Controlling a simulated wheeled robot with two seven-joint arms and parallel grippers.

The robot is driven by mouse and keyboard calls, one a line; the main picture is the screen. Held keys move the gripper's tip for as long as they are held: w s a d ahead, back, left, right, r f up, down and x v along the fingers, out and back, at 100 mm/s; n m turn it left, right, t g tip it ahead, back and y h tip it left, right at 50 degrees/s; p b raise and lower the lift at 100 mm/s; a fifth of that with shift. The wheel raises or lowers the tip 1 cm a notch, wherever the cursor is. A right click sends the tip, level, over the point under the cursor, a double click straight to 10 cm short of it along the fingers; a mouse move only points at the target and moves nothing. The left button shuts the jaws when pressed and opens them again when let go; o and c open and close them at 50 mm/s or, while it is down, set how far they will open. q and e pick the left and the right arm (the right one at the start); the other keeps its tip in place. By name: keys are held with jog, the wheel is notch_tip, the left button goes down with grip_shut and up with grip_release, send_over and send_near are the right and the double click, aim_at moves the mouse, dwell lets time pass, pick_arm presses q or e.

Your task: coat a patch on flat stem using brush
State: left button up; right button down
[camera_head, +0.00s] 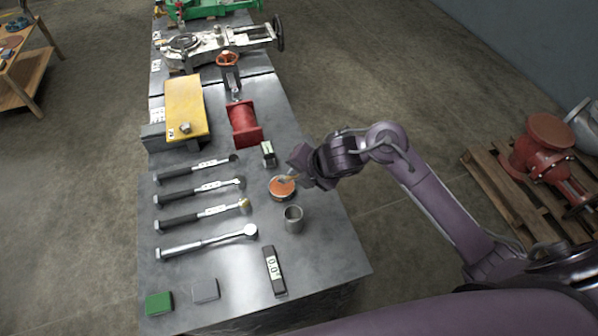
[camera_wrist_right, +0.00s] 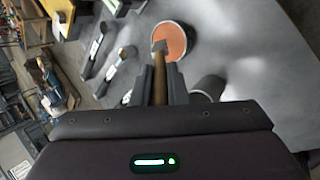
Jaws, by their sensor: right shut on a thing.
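My right gripper (camera_head: 301,170) is shut on a brush and reaches over the front table from the right. In the right wrist view, the brush's wooden handle (camera_wrist_right: 160,80) runs between the fingers of the gripper (camera_wrist_right: 161,88). Its head (camera_wrist_right: 160,46) lies over the orange contents of a round tin (camera_wrist_right: 180,30); I cannot tell whether it touches them. The tin also shows in the head view (camera_head: 282,190). A red valve (camera_head: 243,122) with a stem (camera_head: 233,84) and an orange handwheel (camera_head: 227,59) lies farther back. I cannot tell which surface is the flat stem. My left gripper is out of view.
A grey cup (camera_head: 293,220) stands close to the tin, and a small box (camera_head: 268,153) lies behind it. Several wrenches (camera_head: 205,240) lie at left. A digital level (camera_head: 274,270), a green block (camera_head: 158,303) and a grey block (camera_head: 205,290) are in front. A yellow block (camera_head: 186,105) stands back left.

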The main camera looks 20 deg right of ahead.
jog(key=shift+f+b, duration=0.45)
jog(key=shift+f, duration=0.1)
dwell(0.4)
jog(key=shift+s+f, duration=0.1)
dwell(0.8)
notch_tip(320, 180, up, 7)
jog(key=p, duration=0.7)
dwell(0.8)
